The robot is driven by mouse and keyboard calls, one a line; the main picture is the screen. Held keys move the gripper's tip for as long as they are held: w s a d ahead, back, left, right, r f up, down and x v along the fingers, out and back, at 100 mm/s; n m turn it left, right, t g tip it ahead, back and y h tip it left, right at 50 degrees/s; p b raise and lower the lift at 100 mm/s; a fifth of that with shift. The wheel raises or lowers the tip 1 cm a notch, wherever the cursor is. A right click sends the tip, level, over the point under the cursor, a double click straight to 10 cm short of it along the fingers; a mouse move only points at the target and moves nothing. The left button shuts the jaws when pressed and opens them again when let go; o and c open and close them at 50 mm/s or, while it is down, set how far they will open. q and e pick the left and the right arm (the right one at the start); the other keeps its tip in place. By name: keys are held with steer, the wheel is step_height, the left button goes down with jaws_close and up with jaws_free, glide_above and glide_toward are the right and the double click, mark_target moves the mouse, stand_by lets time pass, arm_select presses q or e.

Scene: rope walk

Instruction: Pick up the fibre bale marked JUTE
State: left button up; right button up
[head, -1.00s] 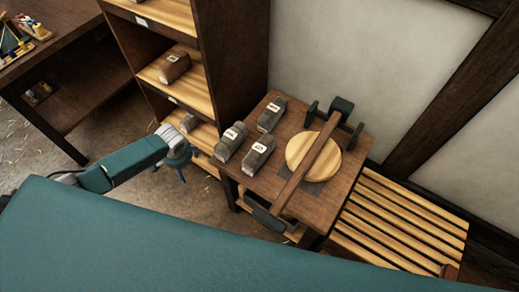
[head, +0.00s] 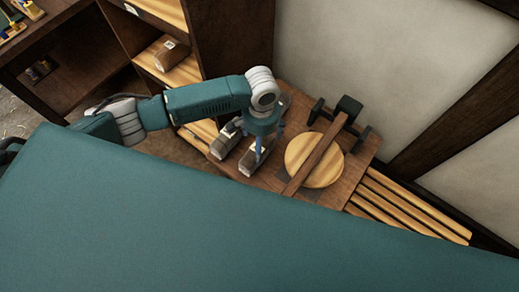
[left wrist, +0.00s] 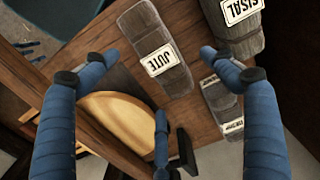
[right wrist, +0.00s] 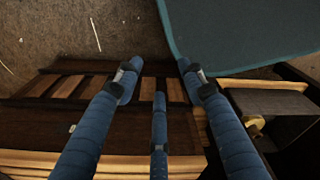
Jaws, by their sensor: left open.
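The JUTE bale (left wrist: 160,58) is a grey-brown block with a white label, lying on the small brown table. In the head view I take it as the front bale (head: 250,163), partly hidden by my gripper. My left gripper (left wrist: 158,54) is open above it, with a blue finger to either side of the bale in the picture and a third finger below. Whether the fingers touch it I cannot tell. My right gripper (right wrist: 158,70) has its fingers apart and empty, away from the bales.
A SISAL bale (left wrist: 237,35) and another bale (left wrist: 222,105) with an unreadable label are close beside the JUTE bale. A round pale wooden disc (head: 301,153) under a dark bar (head: 321,150) is on the same table. A shelf unit (head: 236,45) stands behind.

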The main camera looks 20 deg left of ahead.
mark_target(248, 165)
arm_select(q)
steer(key=f, duration=0.1)
steer(key=s+f, duration=0.1)
steer(key=f, duration=0.1)
steer(key=shift+a, duration=0.1)
steer(key=shift+f, duration=0.25)
step_height(248, 165, down, 4)
steer(key=shift+s+r+p, duration=0.15)
steer(key=shift+p, duration=0.25)
steer(key=shift+f, duration=0.55)
arm_select(e)
steer(key=shift+s+a+r, duration=0.3)
steer(key=shift+s+r, duration=0.1)
steer(key=shift+s, duration=0.1)
arm_select(q)
steer(key=shift+c, duration=1.3)
steer(key=c, duration=1.1)
arm_select(e)
steer(key=shift+s+d, duration=0.2)
steer(key=shift+d, duration=0.05)
